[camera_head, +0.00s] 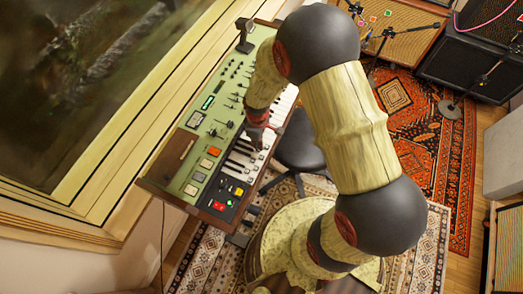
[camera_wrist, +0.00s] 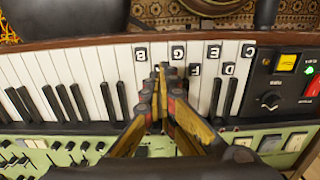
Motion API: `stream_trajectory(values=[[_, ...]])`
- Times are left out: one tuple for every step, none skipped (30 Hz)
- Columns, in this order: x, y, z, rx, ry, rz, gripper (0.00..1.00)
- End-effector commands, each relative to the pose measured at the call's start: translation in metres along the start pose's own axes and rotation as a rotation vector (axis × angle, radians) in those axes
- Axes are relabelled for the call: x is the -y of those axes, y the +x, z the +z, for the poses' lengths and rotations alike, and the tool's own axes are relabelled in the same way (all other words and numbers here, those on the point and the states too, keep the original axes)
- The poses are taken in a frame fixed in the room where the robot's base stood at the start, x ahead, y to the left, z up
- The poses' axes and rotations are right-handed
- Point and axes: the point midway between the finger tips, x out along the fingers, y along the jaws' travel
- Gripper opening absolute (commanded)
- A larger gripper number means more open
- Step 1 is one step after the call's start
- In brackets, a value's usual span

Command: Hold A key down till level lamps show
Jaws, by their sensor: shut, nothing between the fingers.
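The green-panelled keyboard synth (camera_head: 190,188) stands along the window, with white and black keys on its right side. In the wrist view, white keys (camera_wrist: 100,68) carry letter tiles, including B (camera_wrist: 141,53) and E (camera_wrist: 213,53). My gripper (camera_wrist: 163,72) is shut and empty, its fingertips over the keys just right of the B tile. They cover the place between B and the tile to the right, so no A label reads clearly. Contact or key travel cannot be told. In the head view my gripper (camera_head: 257,140) is at the keys.
A small lit green display (camera_head: 207,102) is on the panel. At the near end are a yellow button (camera_wrist: 287,63), a green light (camera_wrist: 308,68) and a red switch (camera_wrist: 313,88). A dark stool (camera_head: 300,145) stands beside the keys. Amplifiers (camera_head: 470,65) are at upper right.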

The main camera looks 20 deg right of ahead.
Motion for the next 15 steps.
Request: stream_trajectory(values=[[0.0,0.0,0.0,0.0,0.0,0.0,0.0],[0.0,0.0,0.0,0.0,0.0,0.0,0.0],[0.0,0.0,0.0,0.0,0.0,0.0,0.0],[0.0,0.0001,0.0,0.0,0.0,0.0,0.0],[0.0,0.0003,0.0,0.0,0.0,0.0,0.0],[0.0,0.0006,0.0,0.0,0.0,0.0,0.0],[0.0,0.0009,0.0,0.0,0.0,0.0,0.0],[0.0,0.0013,0.0,0.0,0.0,0.0,0.0],[0.0001,0.0019,0.0001,0.0,0.0,0.0,0.0],[0.0,0.0025,0.0001,0.0,0.0,0.0,0.0],[0.0001,0.003,0.0001,0.0,0.0,0.0,0.0],[0.0001,0.0038,0.0001,0.0,0.0,0.0,0.0],[0.0001,0.0044,0.0001,0.0,0.0,0.0,0.0],[0.0001,0.005,0.0001,0.0,0.0,0.0,0.0],[0.0001,0.0057,0.0001,0.0,0.0,0.0,0.0]])
